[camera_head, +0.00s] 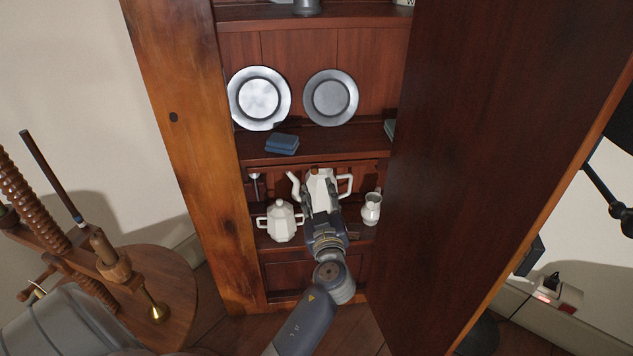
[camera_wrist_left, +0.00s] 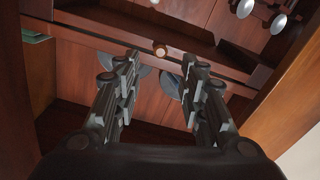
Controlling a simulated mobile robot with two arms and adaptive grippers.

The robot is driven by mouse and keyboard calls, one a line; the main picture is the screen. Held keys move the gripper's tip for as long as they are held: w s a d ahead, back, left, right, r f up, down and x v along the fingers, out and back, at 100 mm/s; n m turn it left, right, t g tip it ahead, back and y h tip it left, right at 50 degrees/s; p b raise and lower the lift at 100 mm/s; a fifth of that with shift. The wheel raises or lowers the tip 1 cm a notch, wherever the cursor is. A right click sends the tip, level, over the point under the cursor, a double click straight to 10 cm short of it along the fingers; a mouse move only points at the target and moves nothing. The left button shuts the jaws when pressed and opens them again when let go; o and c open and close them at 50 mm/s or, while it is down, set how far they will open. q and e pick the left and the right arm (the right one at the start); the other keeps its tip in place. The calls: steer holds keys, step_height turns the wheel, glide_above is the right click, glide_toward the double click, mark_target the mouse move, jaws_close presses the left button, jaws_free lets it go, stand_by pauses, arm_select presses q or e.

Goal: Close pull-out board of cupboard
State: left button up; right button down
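The cupboard (camera_head: 185,150) is dark reddish wood. In the left wrist view a horizontal wooden board edge (camera_wrist_left: 108,38) with a small round knob (camera_wrist_left: 160,48) crosses the upper part; I take this as the pull-out board. In the head view its likely place is below the plate shelf (camera_head: 340,157); the knob is not discernible there, and how far it sticks out I cannot tell. My left gripper (camera_head: 320,187) is in front of the teapot. In the left wrist view its fingers (camera_wrist_left: 160,60) are apart and empty, the knob between and beyond their tips. My right gripper is not in view.
A teapot (camera_head: 319,178), sugar bowl (camera_head: 281,225) and small jug (camera_head: 371,211) stand on the lower shelf close to my left gripper. Two plates (camera_head: 259,97) (camera_head: 331,97) lean above, near a blue book (camera_head: 282,144). The large open door (camera_head: 490,150) blocks the right side.

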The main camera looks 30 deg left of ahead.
arm_select(q)
steer(key=v, duration=0.4)
steer(key=shift+s, duration=0.1)
stand_by(0.3)
